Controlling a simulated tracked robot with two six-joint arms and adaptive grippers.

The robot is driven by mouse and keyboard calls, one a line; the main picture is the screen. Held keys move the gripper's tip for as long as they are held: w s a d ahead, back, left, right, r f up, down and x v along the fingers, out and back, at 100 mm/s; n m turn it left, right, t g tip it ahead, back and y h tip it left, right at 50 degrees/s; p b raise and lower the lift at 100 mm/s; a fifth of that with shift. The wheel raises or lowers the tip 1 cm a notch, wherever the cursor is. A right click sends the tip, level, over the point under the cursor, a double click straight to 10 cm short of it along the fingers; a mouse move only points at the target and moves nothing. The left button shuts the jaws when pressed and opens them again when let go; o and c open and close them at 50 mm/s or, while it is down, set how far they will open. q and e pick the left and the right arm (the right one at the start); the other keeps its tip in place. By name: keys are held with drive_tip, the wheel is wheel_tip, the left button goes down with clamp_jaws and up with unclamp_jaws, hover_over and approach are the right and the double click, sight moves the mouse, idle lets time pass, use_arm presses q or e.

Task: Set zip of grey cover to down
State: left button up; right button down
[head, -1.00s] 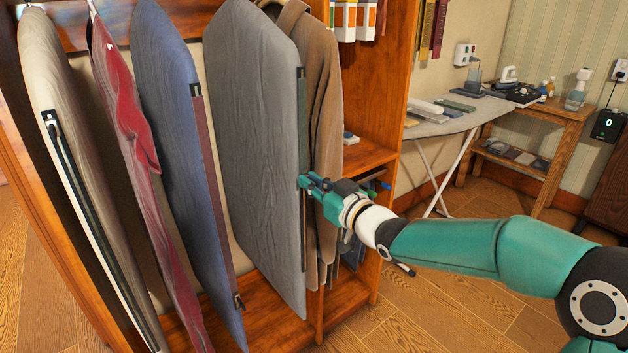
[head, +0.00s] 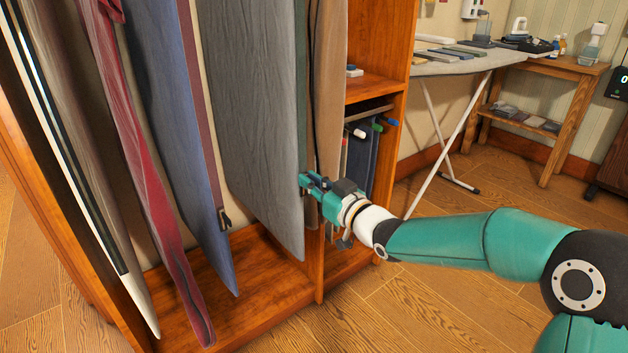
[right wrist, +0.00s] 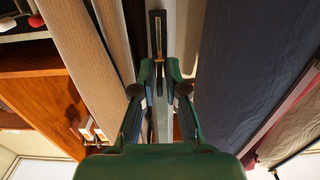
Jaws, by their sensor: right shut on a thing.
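The grey cover (head: 258,120) hangs between a blue cover and a brown coat. A dark green zip strip (head: 301,120) runs down its right edge. My right gripper (head: 308,181) is at this edge, a little above the cover's lower corner. In the right wrist view its fingertips (right wrist: 160,72) are closed together at the zip line, beside a dark zip piece (right wrist: 157,18). It is shut on the zip pull, which the fingers mostly hide. My left gripper is not in view.
The blue cover (head: 175,130) has a black zip pull (head: 223,218) low on its edge. A red garment (head: 140,150) and a pale cover (head: 75,130) hang further left. The brown coat (head: 328,90) and a wooden divider (head: 385,60) are close on the right. Floor (head: 440,310) is clear in front.

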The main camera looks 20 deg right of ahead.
drive_tip(key=shift+f, duration=0.1)
drive_tip(key=c, duration=1.3)
unclamp_jaws()
drive_tip(key=shift+c, duration=0.2)
drive_tip(key=v, duration=1.2)
